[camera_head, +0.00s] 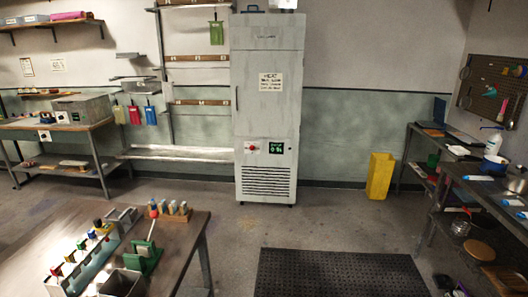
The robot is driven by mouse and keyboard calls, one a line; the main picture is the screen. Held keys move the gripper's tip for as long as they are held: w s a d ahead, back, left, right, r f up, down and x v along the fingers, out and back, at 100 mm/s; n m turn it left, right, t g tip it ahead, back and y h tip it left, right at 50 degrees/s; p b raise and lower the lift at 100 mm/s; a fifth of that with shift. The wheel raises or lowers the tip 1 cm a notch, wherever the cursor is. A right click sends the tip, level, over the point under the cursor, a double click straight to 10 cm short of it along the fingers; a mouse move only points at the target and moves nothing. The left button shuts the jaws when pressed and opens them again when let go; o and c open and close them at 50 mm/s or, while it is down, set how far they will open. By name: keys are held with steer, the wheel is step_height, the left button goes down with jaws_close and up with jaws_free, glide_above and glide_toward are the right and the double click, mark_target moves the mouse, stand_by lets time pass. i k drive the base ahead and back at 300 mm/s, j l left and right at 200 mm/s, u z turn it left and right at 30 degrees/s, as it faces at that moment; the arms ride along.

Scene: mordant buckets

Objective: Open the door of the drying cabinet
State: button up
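The drying cabinet (267,125) is a tall, pale grey-white unit standing upright against the back wall. Its door (262,95) looks shut. A thin dark vertical handle (237,98) shows along the door's left edge. A paper sign headed "HEAT" (271,82) is fixed on the front. Below it are a red knob (251,147), a small display with green figures (276,148) and a slatted vent (264,181). My gripper is not in view, and nothing touches the cabinet.
A black mat (340,273) lies on the floor before the cabinet, to the right. A wooden table (180,235) with several small items stands at front left. A yellow bin (380,176) stands right of the cabinet. Workbenches line both sides. Floor before the cabinet is clear.

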mark_target(266, 86)
steer(key=i, duration=1.75)
steer(key=i+l, duration=0.1)
steer(key=i, duration=1.7)
steer(key=j+u, duration=0.05)
steer(key=j, duration=0.05)
